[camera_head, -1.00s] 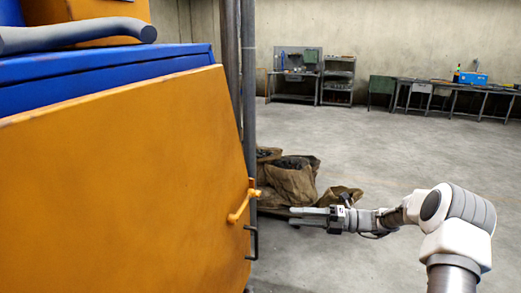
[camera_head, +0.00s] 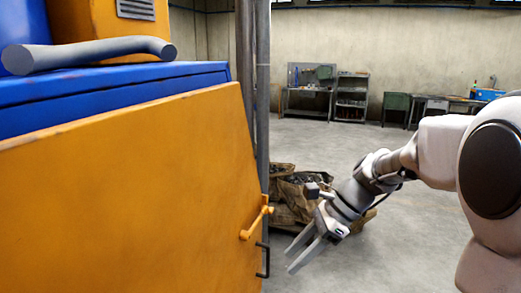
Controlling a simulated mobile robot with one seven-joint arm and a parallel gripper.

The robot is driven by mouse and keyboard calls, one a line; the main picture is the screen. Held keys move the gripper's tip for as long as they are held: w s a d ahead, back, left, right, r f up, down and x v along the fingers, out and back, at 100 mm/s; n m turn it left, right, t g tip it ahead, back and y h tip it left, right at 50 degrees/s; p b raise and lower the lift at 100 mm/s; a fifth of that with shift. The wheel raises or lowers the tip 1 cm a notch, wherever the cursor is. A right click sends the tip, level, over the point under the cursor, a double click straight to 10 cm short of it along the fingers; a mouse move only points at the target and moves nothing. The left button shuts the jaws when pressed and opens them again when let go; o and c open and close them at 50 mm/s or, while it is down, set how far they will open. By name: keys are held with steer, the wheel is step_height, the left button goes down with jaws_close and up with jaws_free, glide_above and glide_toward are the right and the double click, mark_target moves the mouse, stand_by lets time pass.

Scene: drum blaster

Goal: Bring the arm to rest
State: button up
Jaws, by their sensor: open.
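My gripper (camera_head: 296,256) is at the lower centre of the head view. Its two fingers are apart and empty, pointing down and to the left. My arm (camera_head: 440,150) reaches in from the right edge, with the forearm sloping down to the gripper. The gripper is to the right of the orange panel's yellow handle (camera_head: 258,218) and black pull (camera_head: 263,260), with a visible gap in the picture.
The large orange panel (camera_head: 130,200) of the blue machine (camera_head: 110,92) fills the left side. A grey hose-like bar (camera_head: 90,52) lies on top. Brown sacks (camera_head: 290,200) stand behind my gripper. Workbenches (camera_head: 312,92) line the far wall. The concrete floor between is clear.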

steer(key=s+d+r+n+t+h, duration=0.2)
steer(key=s+d+n+t+h, duration=0.1)
steer(key=s+n, duration=0.5)
steer(key=s+d+r+n+t+h, duration=0.2)
steer(key=s+d+n+t+h, duration=0.1)
steer(key=s+n, duration=0.6)
steer(key=shift+s+d+r+n+h, duration=0.25)
steer(key=shift+s+n+h, duration=0.05)
steer(key=shift+h, duration=0.4)
steer(key=shift+a, duration=0.1)
